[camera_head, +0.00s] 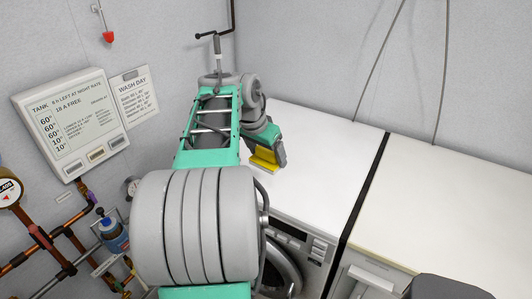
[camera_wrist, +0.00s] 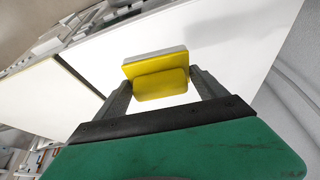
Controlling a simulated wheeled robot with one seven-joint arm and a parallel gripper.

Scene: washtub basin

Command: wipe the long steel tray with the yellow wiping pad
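The yellow wiping pad (camera_head: 263,160) is at my gripper (camera_head: 272,152), over the white top of the washing machine near its back left corner. In the wrist view the pad (camera_wrist: 160,84) sits between the two grey fingers of my gripper (camera_wrist: 163,80), which press against its sides. It shows a yellow block and a yellow slab with a pale grey edge. I cannot tell whether the pad touches the white top. I cannot make out the long steel tray in either view.
The white machine top (camera_head: 320,165) is bare. A dark gap (camera_head: 366,190) separates it from a second white top (camera_head: 440,205) on the right. A wall panel (camera_head: 70,120), copper pipes (camera_head: 40,238) and a blue bottle (camera_head: 112,236) are on the left.

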